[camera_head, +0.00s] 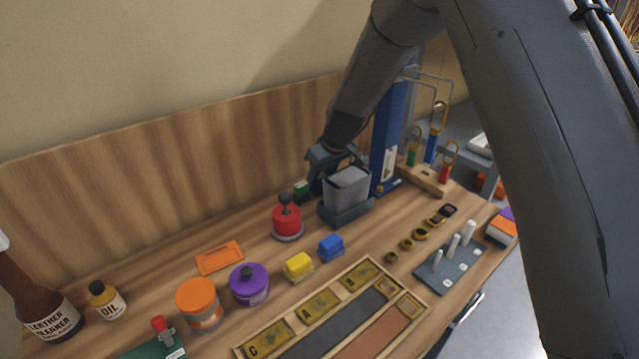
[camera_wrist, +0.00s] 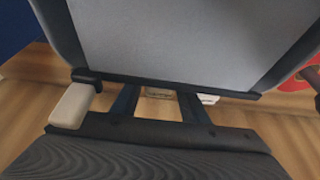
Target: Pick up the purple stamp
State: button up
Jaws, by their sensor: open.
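I cannot make out with certainty a purple stamp in either view. A round purple piece with a black knob (camera_head: 249,284) stands on the wooden bench between an orange jar and a yellow block; I cannot tell if it is a stamp. My gripper (camera_head: 325,165) is far behind and to the right of it, at the back of the bench, close to a grey bin with a dark base (camera_head: 347,190).
A red knobbed piece (camera_head: 287,221) stands left of the bin. The yellow block (camera_head: 298,267), a blue block (camera_head: 330,248) and the orange jar (camera_head: 200,303) are near the purple piece. A wooden tray (camera_head: 425,305) lies in front. A blue post (camera_head: 387,140) rises right of the bin.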

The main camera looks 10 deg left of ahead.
jog(key=shift+c, duration=0.5)
jog(key=c, duration=0.6)
jog(key=shift+r, duration=0.15)
notch_tip(320, 180, up, 18)
jog(key=b, duration=0.5)
